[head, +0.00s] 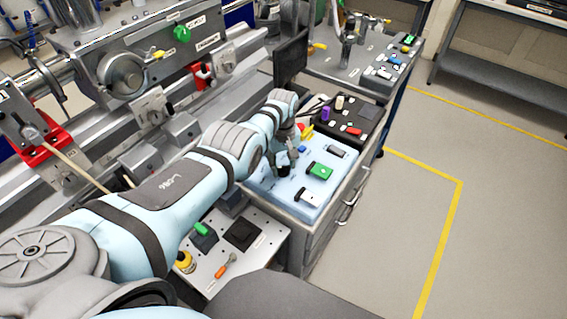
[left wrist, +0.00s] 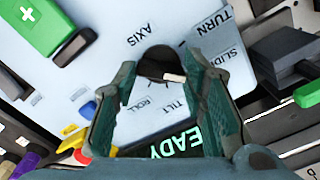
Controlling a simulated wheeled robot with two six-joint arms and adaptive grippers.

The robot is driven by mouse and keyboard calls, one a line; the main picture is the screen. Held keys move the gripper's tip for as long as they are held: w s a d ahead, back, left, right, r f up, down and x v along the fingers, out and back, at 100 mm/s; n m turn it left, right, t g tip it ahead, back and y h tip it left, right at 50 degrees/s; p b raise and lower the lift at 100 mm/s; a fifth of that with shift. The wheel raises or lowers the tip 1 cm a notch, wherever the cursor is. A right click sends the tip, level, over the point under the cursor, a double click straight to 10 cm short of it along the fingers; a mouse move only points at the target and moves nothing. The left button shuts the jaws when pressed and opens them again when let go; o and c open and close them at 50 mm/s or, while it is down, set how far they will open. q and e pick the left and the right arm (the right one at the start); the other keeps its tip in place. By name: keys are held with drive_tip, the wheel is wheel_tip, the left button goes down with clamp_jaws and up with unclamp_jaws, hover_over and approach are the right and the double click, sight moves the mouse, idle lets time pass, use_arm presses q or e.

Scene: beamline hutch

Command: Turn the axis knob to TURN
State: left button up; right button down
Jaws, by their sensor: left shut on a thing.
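In the left wrist view a round black axis knob (left wrist: 160,62) with a white pointer mark sits on the pale blue panel (left wrist: 95,85). The mark lies on the knob's lower right side; which label it points to is hard to tell. The labels TURN (left wrist: 217,22), SLIDE, TILT and ROLL stand around the knob, with AXIS beside it. My left gripper (left wrist: 163,72) is shut on the knob, one finger on each side. In the head view my left gripper (head: 284,163) reaches down onto the panel (head: 262,187) and hides the knob. My right gripper is not in view.
A green switch (head: 320,171) and a white one (head: 308,197) sit on the panel near the gripper. A dark box with a purple knob (head: 325,113) stands behind. A lit display reading "EADY" (left wrist: 185,145) shows between the fingers. The floor at right is clear.

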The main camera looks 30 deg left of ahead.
sight(283, 167)
use_arm(q)
drive_tip(key=n, duration=0.5)
drive_tip(key=shift+n, duration=0.3)
drive_tip(key=n, duration=0.5)
drive_tip(key=shift+s+f+n, duration=0.1)
drive_tip(key=shift+n, duration=0.2)
drive_tip(key=o, duration=1.1)
drive_tip(key=shift+o, duration=0.3)
drive_tip(key=shift+w+r, duration=0.2)
drive_tip(key=shift+r, duration=0.5)
wheel_tip(283, 167, up, 11)
drive_tip(key=shift+s, duration=0.15)
